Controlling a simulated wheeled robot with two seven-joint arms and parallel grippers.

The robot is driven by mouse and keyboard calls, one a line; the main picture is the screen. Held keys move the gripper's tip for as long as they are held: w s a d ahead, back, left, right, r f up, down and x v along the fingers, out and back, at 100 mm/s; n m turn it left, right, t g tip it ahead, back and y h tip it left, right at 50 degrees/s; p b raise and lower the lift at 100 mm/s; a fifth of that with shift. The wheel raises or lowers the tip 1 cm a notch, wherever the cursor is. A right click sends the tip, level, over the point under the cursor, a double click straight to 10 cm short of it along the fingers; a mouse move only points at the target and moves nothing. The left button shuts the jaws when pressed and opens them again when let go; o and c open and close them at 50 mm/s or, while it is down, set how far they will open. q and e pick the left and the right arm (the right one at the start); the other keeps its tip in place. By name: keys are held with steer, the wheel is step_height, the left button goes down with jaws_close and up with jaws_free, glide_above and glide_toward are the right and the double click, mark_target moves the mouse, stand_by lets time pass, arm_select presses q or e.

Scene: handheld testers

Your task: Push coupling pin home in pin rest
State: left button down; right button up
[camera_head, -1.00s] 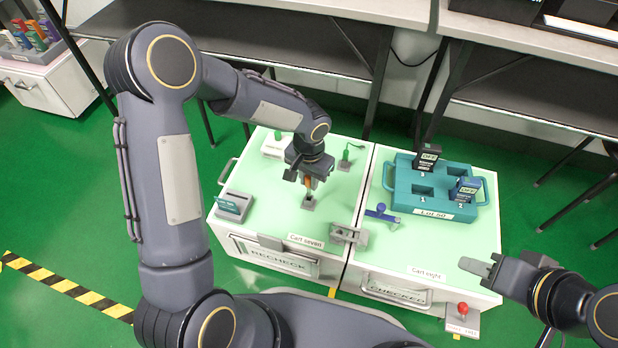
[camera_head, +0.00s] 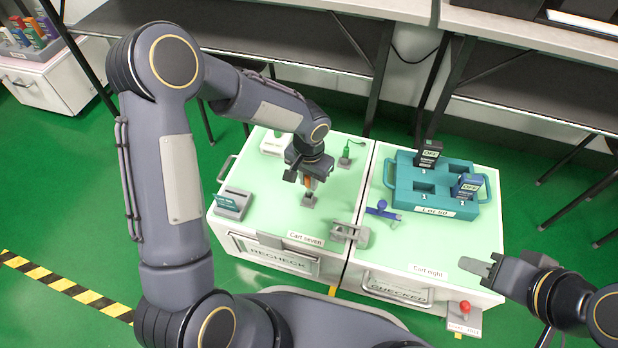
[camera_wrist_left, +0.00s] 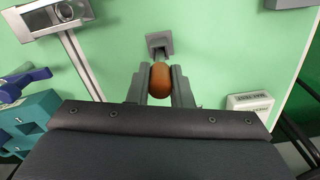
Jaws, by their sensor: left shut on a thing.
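The coupling pin shows as an orange handle (camera_head: 309,184), held between the fingers of my left gripper (camera_head: 308,181). In the left wrist view the rounded orange top (camera_wrist_left: 159,82) sits between the two shut fingers (camera_wrist_left: 160,88). The small grey pin rest (camera_head: 309,201) stands on the left cart's green top, just below the gripper. The pin rest (camera_wrist_left: 159,43) also shows just beyond the fingertips in the wrist view. The pin's lower end is hidden, so I cannot tell how deep it sits. My right gripper (camera_head: 480,267) is over the right cart's front corner, apparently empty.
A grey coupling bracket (camera_head: 350,235) spans the gap between the carts. A blue-handled lever (camera_head: 381,209) and a teal tray (camera_head: 403,180) with testers stand on the right cart. A grey holder (camera_head: 233,204) and a white box (camera_head: 275,143) are on the left cart.

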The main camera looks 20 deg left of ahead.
arm_select(q)
steer(key=shift+f+b, duration=1.1)
steer(key=shift+f, duration=0.35)
steer(key=c, duration=1.2)
jaws_free()
steer(key=shift+c, duration=0.2)
steer(key=shift+r, duration=0.1)
step_height(320, 180, up, 8)
steer(key=p, duration=0.3)
steer(key=shift+p, duration=0.4)
